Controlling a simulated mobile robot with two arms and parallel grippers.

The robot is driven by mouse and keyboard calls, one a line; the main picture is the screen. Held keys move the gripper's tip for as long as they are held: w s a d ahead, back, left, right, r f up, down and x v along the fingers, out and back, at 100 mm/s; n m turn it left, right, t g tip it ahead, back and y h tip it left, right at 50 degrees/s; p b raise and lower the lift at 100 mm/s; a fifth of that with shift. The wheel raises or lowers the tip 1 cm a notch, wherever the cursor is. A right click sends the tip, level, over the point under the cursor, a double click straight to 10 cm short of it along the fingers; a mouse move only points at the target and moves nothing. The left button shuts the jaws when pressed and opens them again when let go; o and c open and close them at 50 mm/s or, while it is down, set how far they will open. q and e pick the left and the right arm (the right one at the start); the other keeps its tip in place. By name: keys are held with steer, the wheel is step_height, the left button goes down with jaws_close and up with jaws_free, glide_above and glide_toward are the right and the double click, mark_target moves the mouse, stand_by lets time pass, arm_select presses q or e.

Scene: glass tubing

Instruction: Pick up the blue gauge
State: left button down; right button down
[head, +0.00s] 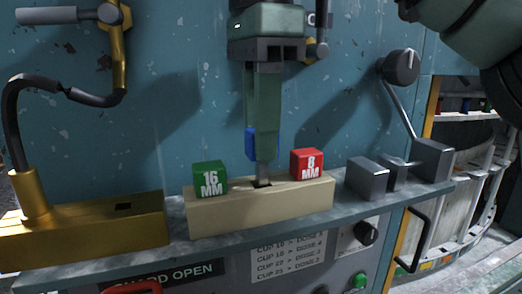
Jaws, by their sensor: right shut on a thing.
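The blue gauge (250,145) is mostly hidden behind the fingers of my right gripper (264,155); only a strip of blue shows at their left side. My right gripper points straight down and is shut on the blue gauge. A narrow grey piece (263,174) shows below the fingertips, just over a dark slot in the pale block (230,213). I cannot tell whether it is still inside the slot. A green 16 MM gauge (210,178) sits on the left of the block and a red 8 MM gauge (308,164) on the right. My left gripper is out of view.
The block stands on a narrow grey shelf (350,207). A brass block with a curved dark hose (90,225) is at the left. Grey metal blocks (367,178) and a knobbed lever (401,68) are at the right. A blue wall rises close behind.

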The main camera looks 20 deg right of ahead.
step_height(320, 180, up, 5)
steer(key=shift+a+r, duration=0.1)
steer(key=shift+r, duration=0.65)
